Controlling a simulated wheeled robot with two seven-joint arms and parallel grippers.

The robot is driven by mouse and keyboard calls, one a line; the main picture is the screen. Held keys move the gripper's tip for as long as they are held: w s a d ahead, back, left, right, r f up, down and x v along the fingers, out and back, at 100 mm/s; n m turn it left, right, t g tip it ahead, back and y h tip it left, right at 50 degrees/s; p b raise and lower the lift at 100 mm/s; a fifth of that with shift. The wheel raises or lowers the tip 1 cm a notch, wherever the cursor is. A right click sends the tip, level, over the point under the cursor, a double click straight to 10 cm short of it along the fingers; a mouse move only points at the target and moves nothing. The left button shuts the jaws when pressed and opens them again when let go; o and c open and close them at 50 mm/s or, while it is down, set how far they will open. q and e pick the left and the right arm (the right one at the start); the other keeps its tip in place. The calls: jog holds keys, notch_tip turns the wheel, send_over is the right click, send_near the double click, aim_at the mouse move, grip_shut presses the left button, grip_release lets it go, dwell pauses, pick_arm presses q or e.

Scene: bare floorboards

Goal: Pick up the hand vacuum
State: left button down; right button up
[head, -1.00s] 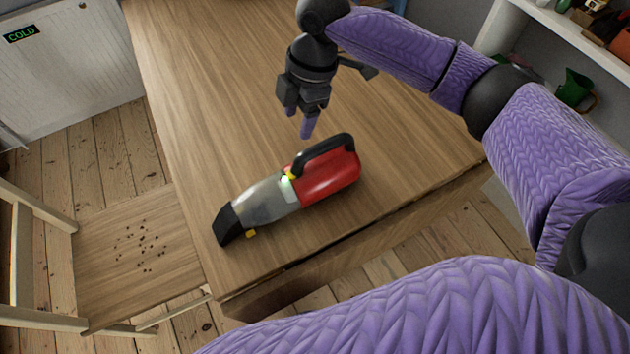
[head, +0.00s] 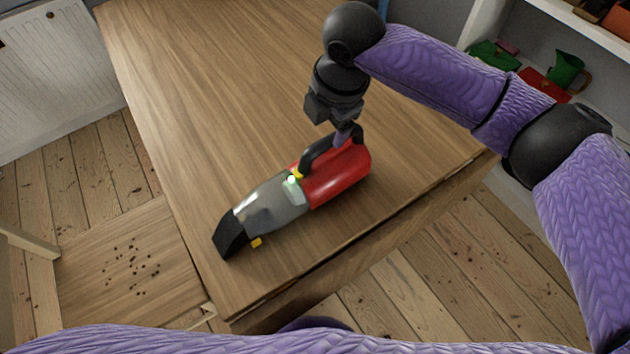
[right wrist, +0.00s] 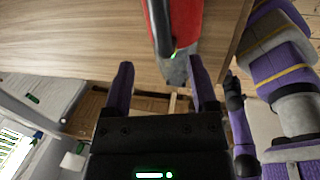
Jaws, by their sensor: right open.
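The hand vacuum lies on the wooden table near its front edge. Its red body (head: 340,178) and black handle point to the right, and its grey clear nozzle (head: 270,208) with a black tip points to the lower left. My right gripper (head: 346,134) is open, pointing down at the handle, with a purple finger overlapping it in the head view. In the right wrist view, the red and grey vacuum (right wrist: 187,25) shows beyond the spread fingers, closer to the right one. Whether the fingers straddle the handle is unclear. My left gripper is out of view.
The wooden table (head: 230,90) is otherwise clear in view. A wooden chair (head: 130,262) with dark crumbs on its seat stands at the left. A white shelf at the right holds a green jug (head: 568,66) and other items. A white cabinet (head: 55,75) stands at the far left.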

aim_at(325, 143)
jog(key=f+b, duration=0.1)
jog(key=f, duration=0.3)
jog(key=w+f+b, duration=0.1)
jog(key=f, duration=0.2)
jog(key=shift+a+b, duration=0.2)
jog(key=shift+b, duration=0.15)
jog(key=shift+a+f, duration=0.1)
jog(key=shift+f, duration=0.15)
jog(key=shift+r, duration=0.15)
jog(key=c, duration=1)
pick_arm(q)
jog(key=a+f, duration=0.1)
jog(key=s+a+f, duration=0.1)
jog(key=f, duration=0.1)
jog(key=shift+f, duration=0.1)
pick_arm(e)
grip_shut()
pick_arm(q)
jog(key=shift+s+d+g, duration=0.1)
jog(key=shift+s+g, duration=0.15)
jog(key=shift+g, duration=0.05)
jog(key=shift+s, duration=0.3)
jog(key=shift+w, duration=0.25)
pick_arm(e)
jog(key=shift+w+r, duration=0.1)
